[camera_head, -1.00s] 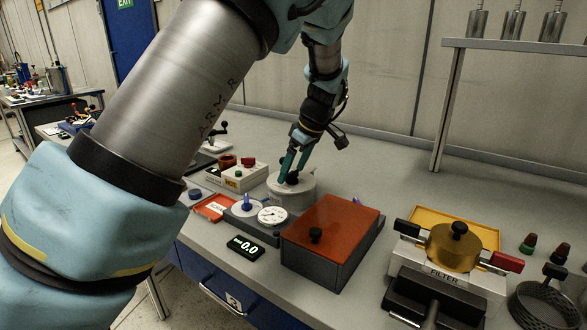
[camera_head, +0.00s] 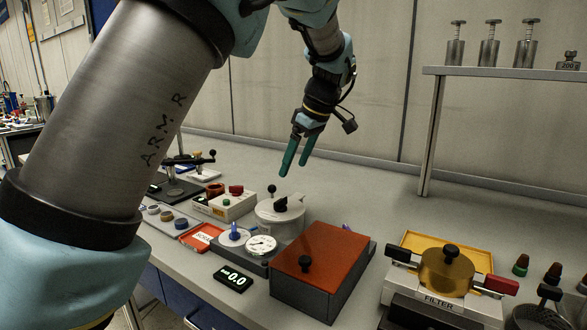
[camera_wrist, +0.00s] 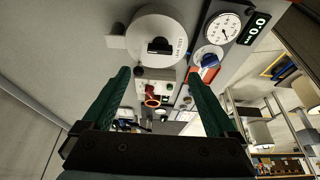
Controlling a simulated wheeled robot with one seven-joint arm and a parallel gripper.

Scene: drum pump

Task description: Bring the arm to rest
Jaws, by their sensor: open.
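My gripper (camera_head: 296,157) is open and empty, with two green fingers pointing down. It hangs in the air above and a little to the right of a pale round drum (camera_head: 279,216) with a black knob on its lid. In the wrist view the fingers of my gripper (camera_wrist: 163,92) are spread wide with nothing between them. The drum's white lid (camera_wrist: 155,25) and dark handle show beyond the fingertips there, apart from them.
The grey bench (camera_head: 375,205) carries a dark box with an orange-red lid (camera_head: 321,252), a gauge (camera_head: 261,245), a digital readout (camera_head: 233,279) and a gold-lidded filter (camera_head: 445,269). A raised shelf (camera_head: 500,73) with metal weights stands at the right. Bare bench lies behind the boxes.

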